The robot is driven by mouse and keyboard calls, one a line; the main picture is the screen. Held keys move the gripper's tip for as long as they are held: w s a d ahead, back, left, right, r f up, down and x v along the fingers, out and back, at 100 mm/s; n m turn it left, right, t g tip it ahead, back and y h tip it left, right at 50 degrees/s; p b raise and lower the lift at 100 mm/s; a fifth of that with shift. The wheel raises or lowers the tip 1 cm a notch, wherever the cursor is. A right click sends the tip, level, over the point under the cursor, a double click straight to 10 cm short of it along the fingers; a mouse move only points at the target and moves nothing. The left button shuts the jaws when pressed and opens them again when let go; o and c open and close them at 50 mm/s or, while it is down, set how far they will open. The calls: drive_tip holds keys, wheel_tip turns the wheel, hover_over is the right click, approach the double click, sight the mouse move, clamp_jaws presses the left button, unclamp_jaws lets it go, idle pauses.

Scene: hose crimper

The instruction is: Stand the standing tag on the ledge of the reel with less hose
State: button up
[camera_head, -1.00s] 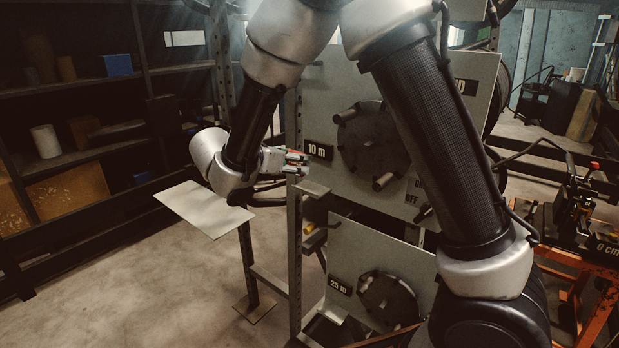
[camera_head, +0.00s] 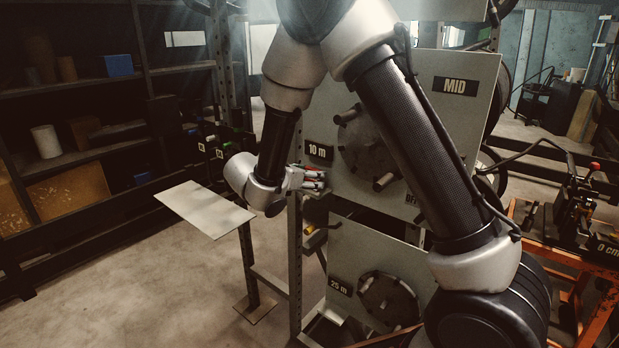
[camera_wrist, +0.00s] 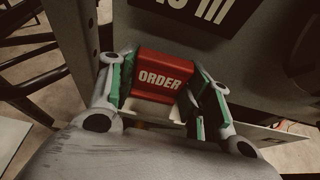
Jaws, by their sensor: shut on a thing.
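My gripper (camera_head: 312,180) is shut on the red standing tag. The tag (camera_wrist: 160,76) reads ORDER in the wrist view and sits between the green-padded fingers, close to the reel panel. The upper reel panel (camera_head: 455,115) carries a MID label and a plate (camera_head: 319,151) reading 10 m. The lower reel panel (camera_head: 385,245) carries a plate (camera_head: 341,287) reading 25 m. My gripper is just below the 10 m plate, at the upper reel's left side. A pale ledge (camera_wrist: 150,110) shows just under the tag; whether they touch I cannot tell.
A pale flat plate (camera_head: 203,208) stands out left of the rack post (camera_head: 294,270). Dark shelves (camera_head: 75,160) line the left. An orange stand (camera_head: 580,270) with a crimping tool is at the right. The floor at front left is clear.

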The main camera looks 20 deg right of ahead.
drive_tip(key=o, duration=0.9)
drive_tip(key=shift+f, duration=0.15)
drive_tip(key=shift+r, duration=0.2)
drive_tip(key=v, duration=1.2)
